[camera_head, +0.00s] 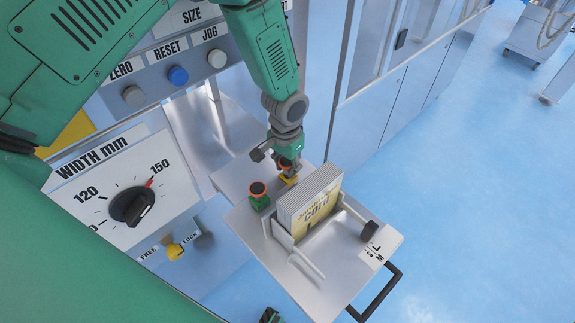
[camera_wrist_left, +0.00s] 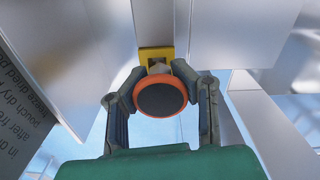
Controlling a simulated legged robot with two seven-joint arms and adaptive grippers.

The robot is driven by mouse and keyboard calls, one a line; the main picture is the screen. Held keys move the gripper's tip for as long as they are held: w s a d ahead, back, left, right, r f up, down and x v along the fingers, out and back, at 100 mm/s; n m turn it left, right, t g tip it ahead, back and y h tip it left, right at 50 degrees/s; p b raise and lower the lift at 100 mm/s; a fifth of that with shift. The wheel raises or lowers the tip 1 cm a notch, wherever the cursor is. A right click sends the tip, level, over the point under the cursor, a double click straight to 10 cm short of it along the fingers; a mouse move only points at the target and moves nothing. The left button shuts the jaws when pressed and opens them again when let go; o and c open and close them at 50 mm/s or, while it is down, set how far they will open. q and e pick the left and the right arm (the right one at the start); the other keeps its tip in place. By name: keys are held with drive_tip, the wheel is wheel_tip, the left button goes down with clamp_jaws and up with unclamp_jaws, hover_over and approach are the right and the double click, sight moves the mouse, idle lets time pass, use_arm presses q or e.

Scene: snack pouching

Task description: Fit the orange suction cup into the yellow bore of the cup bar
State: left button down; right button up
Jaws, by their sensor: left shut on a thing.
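The orange suction cup (camera_wrist_left: 160,113) has an orange rim and a dark round face in the left wrist view. My left gripper (camera_head: 287,163) is shut on it, with one finger on each side. The yellow bore piece (camera_wrist_left: 155,53) shows just beyond the cup; in the head view it appears as a small yellow patch (camera_head: 290,180) right below the gripper. The cup hides most of the bore, so I cannot tell whether they touch. A small dark and green part (camera_head: 270,315), perhaps my right gripper, just enters the head view's bottom edge; its fingers are unclear.
A stack of printed pouches (camera_head: 312,200) stands upright in a metal holder close to the gripper. The metal shelf (camera_head: 318,285) is mostly clear toward the front. A control panel (camera_head: 165,75) stands left.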

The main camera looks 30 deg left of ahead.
sight(286, 161)
use_arm(q)
drive_tip(key=shift+f+b, duration=0.45)
drive_tip(key=shift+f, duration=0.4)
drive_tip(key=c, duration=1.1)
unclamp_jaws()
drive_tip(key=shift+r, duration=0.1)
drive_tip(key=shift+r, duration=0.3)
wheel_tip(286, 161, up, 11)
drive_tip(key=shift+r, duration=0.15)
drive_tip(key=shift+a, duration=0.1)
